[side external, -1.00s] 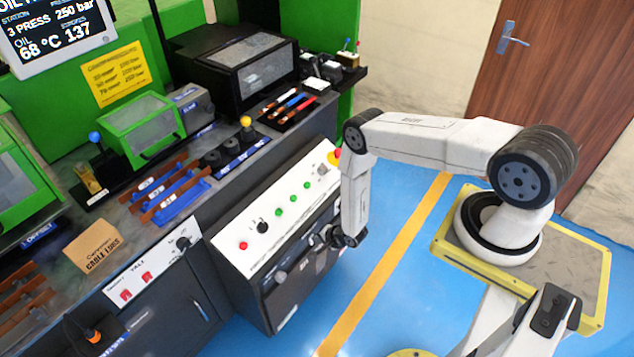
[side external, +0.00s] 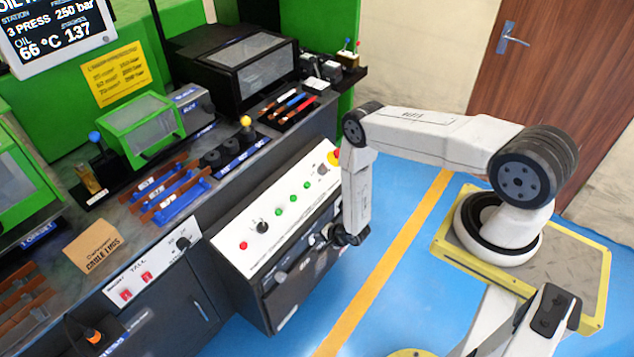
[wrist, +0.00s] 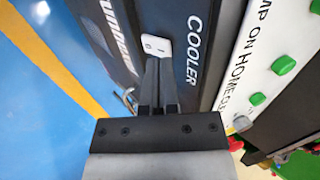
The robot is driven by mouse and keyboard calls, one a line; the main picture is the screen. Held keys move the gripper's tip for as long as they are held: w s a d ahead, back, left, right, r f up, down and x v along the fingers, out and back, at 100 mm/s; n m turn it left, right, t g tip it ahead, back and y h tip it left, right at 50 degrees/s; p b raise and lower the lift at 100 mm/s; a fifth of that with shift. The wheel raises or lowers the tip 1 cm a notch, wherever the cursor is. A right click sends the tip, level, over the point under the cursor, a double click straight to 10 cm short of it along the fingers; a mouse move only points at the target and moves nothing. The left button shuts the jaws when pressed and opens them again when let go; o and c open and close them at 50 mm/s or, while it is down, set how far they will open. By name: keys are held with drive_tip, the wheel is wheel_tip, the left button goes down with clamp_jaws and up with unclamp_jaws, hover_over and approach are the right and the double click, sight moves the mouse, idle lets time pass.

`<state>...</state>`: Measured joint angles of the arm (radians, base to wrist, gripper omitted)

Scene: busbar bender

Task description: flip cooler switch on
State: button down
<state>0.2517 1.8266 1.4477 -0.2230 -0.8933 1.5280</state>
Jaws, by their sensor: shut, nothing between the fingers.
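The cooler switch shows as a pale plate (wrist: 156,44) beside the word COOLER (wrist: 193,50) on the dark front panel in the wrist view. Its lever is hidden or cannot be made out behind the fingers, so I cannot tell its position. My gripper (wrist: 158,68) is shut and empty, with its fingertips at the lower edge of the plate. I cannot tell whether they touch the switch. In the side external view my gripper (side external: 324,238) is at the front of the dark cabinet (side external: 296,292), below the white button panel; the switch is hidden there.
The sloped white panel (side external: 262,232) above carries green buttons, a red light and a black knob; a red and yellow emergency stop (side external: 333,157) sits at its far end. The monitor (side external: 57,35) reads oil 66 °C. Blue floor (side external: 385,322) beside the cabinet is clear.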

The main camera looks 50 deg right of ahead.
drive_tip(key=v, duration=1.2)
drive_tip(key=shift+r, duration=0.4)
drive_tip(key=shift+w, duration=0.1)
drive_tip(key=shift+r, duration=0.1)
